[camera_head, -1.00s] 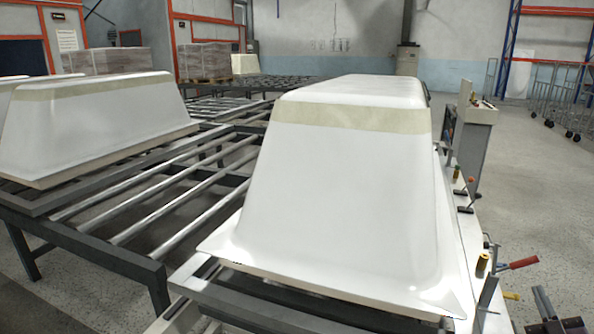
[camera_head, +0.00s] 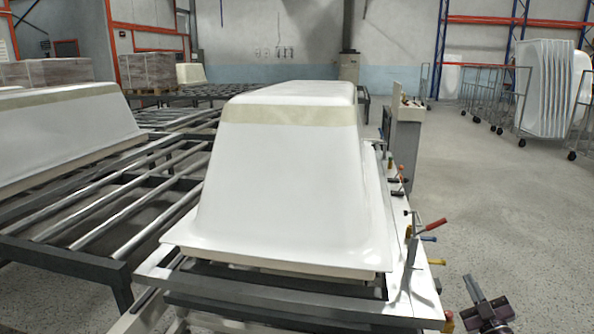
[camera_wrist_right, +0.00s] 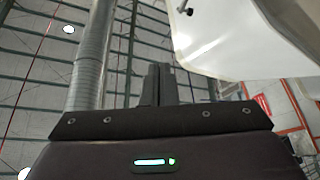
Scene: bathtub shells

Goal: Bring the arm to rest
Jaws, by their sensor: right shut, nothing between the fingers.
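My right gripper (camera_head: 474,290) shows at the lower right of the head view, beside the clamp side of the roller stand and apart from the tub. In the right wrist view its two fingers (camera_wrist_right: 158,84) are together, with nothing between them. A white bathtub shell (camera_head: 290,170) lies upside down on the stand in the middle of the head view, with a beige band near its top. Part of a white shell (camera_wrist_right: 235,38) shows at the upper right of the wrist view. My left gripper is not in view.
Toggle clamps with red handles (camera_head: 430,226) line the stand's right side. A control box (camera_head: 404,130) stands behind them. A roller conveyor (camera_head: 100,215) with another shell (camera_head: 65,130) is at left. Racked white shells (camera_head: 540,88) stand at the back right.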

